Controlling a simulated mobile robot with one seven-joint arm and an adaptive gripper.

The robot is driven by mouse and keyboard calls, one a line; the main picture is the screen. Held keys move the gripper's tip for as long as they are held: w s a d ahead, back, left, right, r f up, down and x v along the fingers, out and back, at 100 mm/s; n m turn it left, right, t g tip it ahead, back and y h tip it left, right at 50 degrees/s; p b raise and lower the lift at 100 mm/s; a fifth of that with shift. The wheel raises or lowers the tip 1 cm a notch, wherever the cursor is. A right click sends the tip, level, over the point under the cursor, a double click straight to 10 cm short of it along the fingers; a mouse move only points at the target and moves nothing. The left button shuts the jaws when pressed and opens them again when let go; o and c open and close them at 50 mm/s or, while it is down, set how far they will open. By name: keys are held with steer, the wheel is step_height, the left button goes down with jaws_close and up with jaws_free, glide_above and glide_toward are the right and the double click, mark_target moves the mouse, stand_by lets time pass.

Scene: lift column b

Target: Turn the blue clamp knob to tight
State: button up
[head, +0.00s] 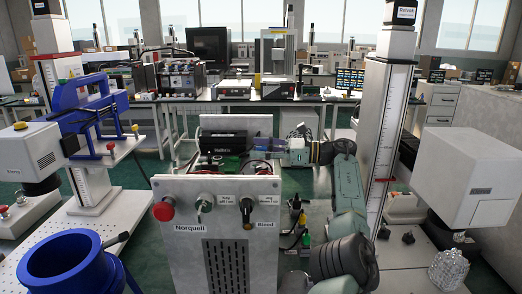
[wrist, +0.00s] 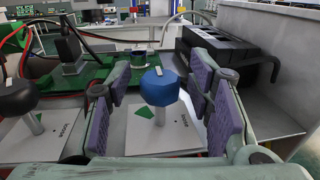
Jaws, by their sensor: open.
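In the wrist view the blue clamp knob (wrist: 161,88) stands on a pale stem above a white plate with a green mark. A short white mark lies across its top. My gripper (wrist: 158,104) is open, with purple pads on both sides of the knob and gaps between pads and knob. In the head view my gripper (head: 263,145) reaches left over the open-topped cabinet. I cannot make out the blue knob there. A black knob (wrist: 15,98) with its own pale mark stands on a similar plate at the left of the wrist view.
A black box (wrist: 215,58) stands behind and right of the knob, with a grey wall beside it. Green boards (wrist: 95,75) and red and black cables lie behind. The cabinet front (head: 190,255) carries a red button (head: 164,211) and switches. Lift columns stand either side.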

steer(key=shift+f+m+t+b, duration=0.25)
steer(key=shift+m+t+b, duration=0.25)
steer(key=shift+t+b, duration=0.4)
